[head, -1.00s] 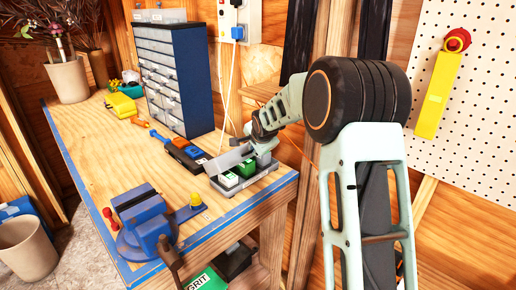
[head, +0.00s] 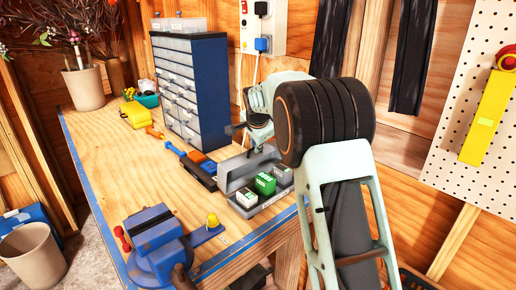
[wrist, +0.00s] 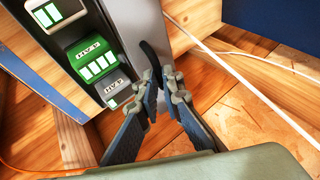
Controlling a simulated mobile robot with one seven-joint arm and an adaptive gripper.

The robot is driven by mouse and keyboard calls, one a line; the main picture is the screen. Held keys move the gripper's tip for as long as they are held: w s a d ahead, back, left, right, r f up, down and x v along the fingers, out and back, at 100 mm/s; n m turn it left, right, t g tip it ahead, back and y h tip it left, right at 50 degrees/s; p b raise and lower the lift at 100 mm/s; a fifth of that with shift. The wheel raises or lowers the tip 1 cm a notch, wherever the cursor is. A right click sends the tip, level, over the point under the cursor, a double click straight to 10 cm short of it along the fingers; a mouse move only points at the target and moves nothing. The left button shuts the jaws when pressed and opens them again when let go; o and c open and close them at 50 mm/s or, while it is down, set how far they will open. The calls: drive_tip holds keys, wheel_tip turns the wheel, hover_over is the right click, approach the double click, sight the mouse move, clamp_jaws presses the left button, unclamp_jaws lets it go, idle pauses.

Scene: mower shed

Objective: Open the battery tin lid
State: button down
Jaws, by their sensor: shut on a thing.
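The battery tin (head: 268,204) is a shallow grey box near the workbench's right edge. Its grey lid (head: 246,169) stands raised along the far side, steeply tilted, and the inside shows. Green and white battery packs (head: 265,184) lie in the tin; they also show at the left of the wrist view (wrist: 92,58). In the wrist view the lid (wrist: 140,28) is a plain grey panel with a dark curved tab (wrist: 151,58) at its edge. My gripper (wrist: 160,82) is shut on the lid at this tab. In the head view my arm partly hides the gripper.
A blue drawer cabinet (head: 190,90) stands behind the tin at the left. A dark case with orange and blue items (head: 197,168) lies beside the tin. A blue vise (head: 155,240) sits at the front. A power socket box (head: 264,28) is on the wall.

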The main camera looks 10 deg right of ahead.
drive_tip(key=shift+w+a+r, duration=0.2)
drive_tip(key=shift+w+r, duration=0.05)
drive_tip(key=shift+w, duration=0.05)
drive_tip(key=c, duration=2.1)
unclamp_jaws()
drive_tip(key=shift+f, duration=0.1)
drive_tip(key=shift+s, duration=0.1)
drive_tip(key=v, duration=1.2)
drive_tip(key=shift+d, duration=0.1)
